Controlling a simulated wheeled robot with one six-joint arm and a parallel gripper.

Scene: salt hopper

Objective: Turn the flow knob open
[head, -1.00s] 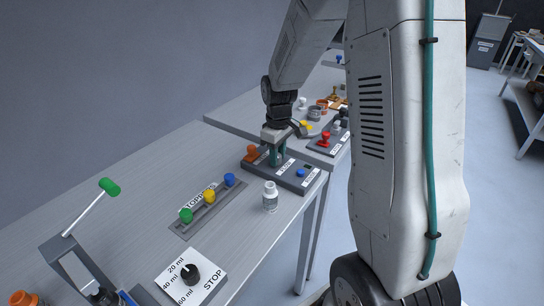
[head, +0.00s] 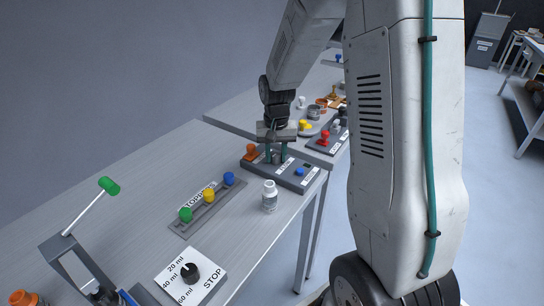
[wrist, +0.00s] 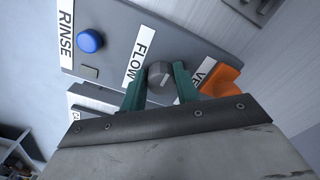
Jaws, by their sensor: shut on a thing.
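The flow knob (wrist: 160,75) is a small grey round knob with a light mark on its top, beside the "FLOW" label (wrist: 139,57) in the wrist view. It sits on a dark grey panel (head: 312,184) on the bench. My gripper (wrist: 159,82) is shut on the knob, with a green finger on each side of it. In the head view my gripper (head: 276,156) points straight down at the panel, and its fingers partly hide the knob.
On the same panel, an orange handle (wrist: 217,82) stands close to one finger, and a blue "RINSE" button (wrist: 90,41) is on the other side. A white bottle (head: 269,196) stands just in front of the panel. A rail with coloured knobs (head: 209,197) lies to the left.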

